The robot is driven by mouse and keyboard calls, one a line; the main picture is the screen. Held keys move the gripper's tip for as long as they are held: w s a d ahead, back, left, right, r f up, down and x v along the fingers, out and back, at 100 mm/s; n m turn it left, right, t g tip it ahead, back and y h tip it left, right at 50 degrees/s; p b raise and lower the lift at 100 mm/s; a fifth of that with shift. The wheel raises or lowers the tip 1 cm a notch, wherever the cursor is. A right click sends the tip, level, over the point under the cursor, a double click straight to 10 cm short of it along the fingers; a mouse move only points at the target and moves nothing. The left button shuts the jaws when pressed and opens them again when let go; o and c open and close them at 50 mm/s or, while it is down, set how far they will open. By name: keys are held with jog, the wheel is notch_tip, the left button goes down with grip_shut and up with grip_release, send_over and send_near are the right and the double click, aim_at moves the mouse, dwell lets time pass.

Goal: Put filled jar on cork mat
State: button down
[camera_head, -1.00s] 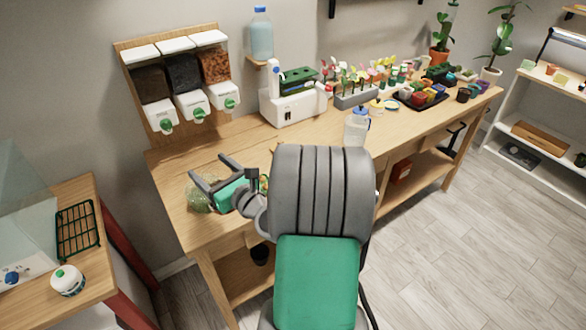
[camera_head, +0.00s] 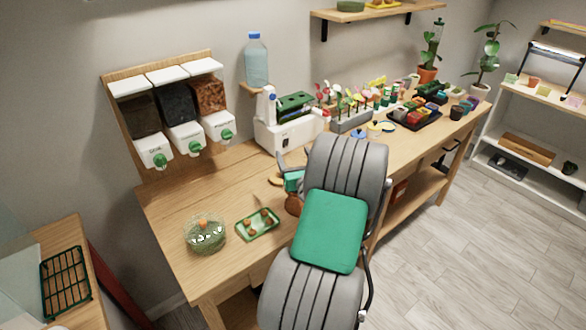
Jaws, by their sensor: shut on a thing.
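My gripper (camera_head: 288,178) is over the middle of the wooden bench, partly hidden by my own arm. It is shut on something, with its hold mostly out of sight. A brown, rounded thing (camera_head: 293,205) shows just below it, perhaps the filled jar; my arm covers its right side. A small tan disc (camera_head: 275,181) lies on the bench just left of the gripper and may be the cork mat; only part of it shows. Whether the brown thing touches the bench, I cannot tell.
A glass bowl (camera_head: 205,236) with pale pebbles and a green tray (camera_head: 258,226) of brown pieces stand on the bench (camera_head: 170,205) at left. Dispensers (camera_head: 184,135) hang behind. A white machine (camera_head: 287,135) stands behind the gripper. Bare bench lies below the dispensers.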

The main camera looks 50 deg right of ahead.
jog(key=f, duration=0.1)
jog(key=w+d+f, duration=0.2)
jog(key=shift+d+f, duration=0.1)
jog(key=shift+f, duration=0.15)
notch_tip(320, 180, down, 3)
jog(key=shift+r, duration=0.15)
jog(key=shift+f, duration=0.25)
jog(key=shift+c, duration=0.6)
grip_release()
jog(key=shift+f, duration=0.1)
jog(key=b, duration=0.3)
send_near(293, 165)
jog(key=shift+s+d+f, duration=0.1)
jog(key=shift+s+f, duration=0.05)
jog(key=shift+f, duration=0.35)
jog(key=shift+s+d+f, duration=0.1)
jog(key=shift+s+f, duration=0.05)
jog(key=shift+f, duration=0.35)
